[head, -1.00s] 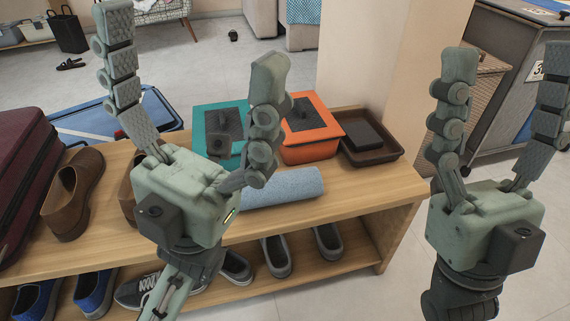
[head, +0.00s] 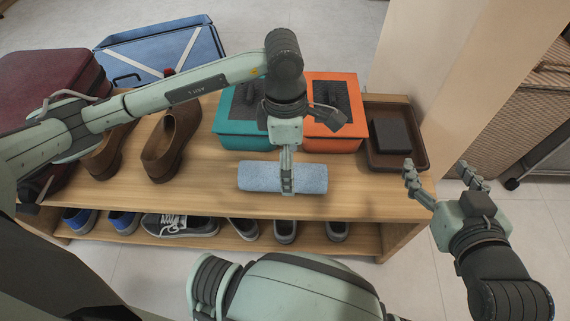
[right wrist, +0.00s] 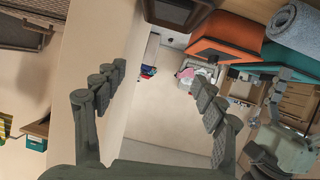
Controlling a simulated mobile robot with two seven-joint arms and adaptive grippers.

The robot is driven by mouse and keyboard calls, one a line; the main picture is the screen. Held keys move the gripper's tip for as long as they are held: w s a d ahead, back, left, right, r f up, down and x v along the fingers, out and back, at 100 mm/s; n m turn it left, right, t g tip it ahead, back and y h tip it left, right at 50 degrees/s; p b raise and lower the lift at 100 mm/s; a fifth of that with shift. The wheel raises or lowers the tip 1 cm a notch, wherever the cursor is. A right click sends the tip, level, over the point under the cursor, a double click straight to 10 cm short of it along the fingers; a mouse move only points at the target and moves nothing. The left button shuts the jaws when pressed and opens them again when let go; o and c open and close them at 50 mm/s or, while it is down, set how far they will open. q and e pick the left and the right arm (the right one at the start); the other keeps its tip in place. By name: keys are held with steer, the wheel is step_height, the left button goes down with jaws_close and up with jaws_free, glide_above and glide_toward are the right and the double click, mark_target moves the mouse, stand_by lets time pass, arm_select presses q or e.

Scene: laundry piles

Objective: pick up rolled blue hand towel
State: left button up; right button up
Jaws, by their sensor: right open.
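The rolled blue hand towel (head: 255,177) lies on the wooden shelf's top near its front edge, in front of the teal and orange boxes. It also shows at the upper right of the right wrist view (right wrist: 296,28). My left gripper (head: 287,182) points down at the towel's middle. One finger overlaps its near face in the head view; the other finger is hidden, so its opening and any grip cannot be told. My right gripper (head: 437,168) is open and empty, off the shelf's right end. Its spread fingers also show in the right wrist view (right wrist: 158,76).
A teal box (head: 235,128), an orange box (head: 333,145) and a brown tray (head: 410,160) with a dark block stand behind the towel. Brown shoes (head: 170,145) are left. Several shoes fill the lower shelf (head: 350,247). A pillar (head: 440,60) rises behind.

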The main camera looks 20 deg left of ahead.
mark_target(253, 175)
arm_select(q)
steer(key=shift+w+a+r+y, duration=0.1)
steer(key=shift+w+a+y, duration=0.2)
steer(key=shift+w+a, duration=0.55)
steer(key=shift+a+f+t, duration=0.2)
steer(key=shift+f+t, duration=0.1)
step_height(253, 175, down, 7)
steer(key=shift+d+f+b, duration=0.1)
steer(key=shift+b, duration=0.25)
steer(key=c, duration=1.4)
arm_select(e)
steer(key=shift+w+a+r+t+y, duration=0.25)
steer(key=shift+a+r+t+y, duration=0.25)
steer(key=shift+a+r, duration=0.45)
arm_select(q)
steer(key=shift+r, duration=0.2)
arm_select(e)
steer(key=shift+d+r, duration=0.1)
steer(key=shift+d, duration=0.05)
